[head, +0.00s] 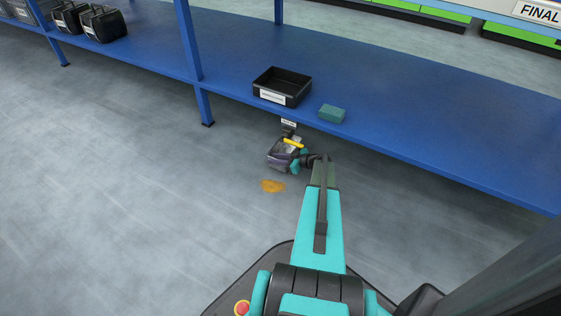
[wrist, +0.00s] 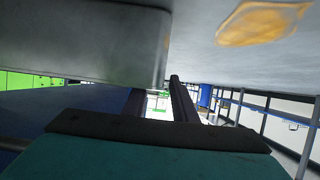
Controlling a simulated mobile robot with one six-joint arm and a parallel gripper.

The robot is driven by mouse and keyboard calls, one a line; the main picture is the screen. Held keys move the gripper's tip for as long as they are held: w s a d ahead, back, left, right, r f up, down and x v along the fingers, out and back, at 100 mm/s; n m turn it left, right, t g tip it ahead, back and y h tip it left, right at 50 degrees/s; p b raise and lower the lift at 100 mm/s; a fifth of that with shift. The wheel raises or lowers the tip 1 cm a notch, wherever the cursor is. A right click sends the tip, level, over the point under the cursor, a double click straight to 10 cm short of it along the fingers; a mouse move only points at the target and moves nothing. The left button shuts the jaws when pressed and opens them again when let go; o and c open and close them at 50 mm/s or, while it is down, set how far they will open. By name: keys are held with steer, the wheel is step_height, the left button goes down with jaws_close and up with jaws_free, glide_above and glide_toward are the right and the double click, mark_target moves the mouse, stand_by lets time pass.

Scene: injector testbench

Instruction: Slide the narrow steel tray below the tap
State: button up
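A grey metal body with a rounded corner, which looks like the steel tray (wrist: 80,45), fills the upper left of the wrist view, very close. My gripper (wrist: 160,92) has its two dark fingers apart with background showing between them. The left fingertip is partly hidden by the grey body; I cannot tell whether they touch. In the head view my gripper (head: 283,160) is low, in front of the blue bench's front edge and above the floor. The tap with its yellow lever (head: 294,144) shows just behind it.
An orange puddle (head: 272,186) lies on the floor near my gripper; it also shows in the wrist view (wrist: 262,22). On the blue bench (head: 420,125) stand a black bin (head: 283,98) and a green block (head: 332,113). A bench leg (head: 203,105) stands left. Floor to the left is clear.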

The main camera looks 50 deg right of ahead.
jaws_close()
steer(key=shift+d+p, duration=0.2)
steer(key=shift+p, duration=0.15)
steer(key=shift+s+d+r+p, duration=0.1)
steer(key=shift+s+d+p, duration=0.15)
steer(key=shift+d+p, duration=0.35)
steer(key=shift+s+d, duration=0.2)
steer(key=shift+d, duration=0.1)
steer(key=shift+s, duration=0.1)
jaws_free()
